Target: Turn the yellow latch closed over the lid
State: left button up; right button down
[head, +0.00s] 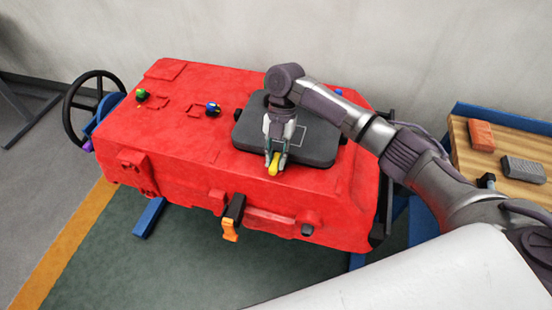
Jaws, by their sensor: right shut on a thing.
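A yellow latch (274,166) shows at the front edge of a dark grey lid (318,152). The lid lies flat on top of the red scrubber tank (190,125). My right gripper (275,157) points down at the lid's front edge and is shut on the yellow latch. The gripper covers part of the latch and part of the lid. Whether the latch lies over the lid or just beside its edge is hard to tell. My left gripper is not in view.
An orange-handled part (230,229) hangs on the tank's front. A black handwheel (82,100) is at the left. Green (142,95) and blue (213,109) caps stand on the tank top. A wooden-topped bench (510,172) with blocks is at the right.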

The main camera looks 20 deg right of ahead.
dwell(0.4)
jog(key=c, duration=1.3)
grip_release()
jog(key=v, duration=1.2)
jog(key=shift+a+r, duration=0.1)
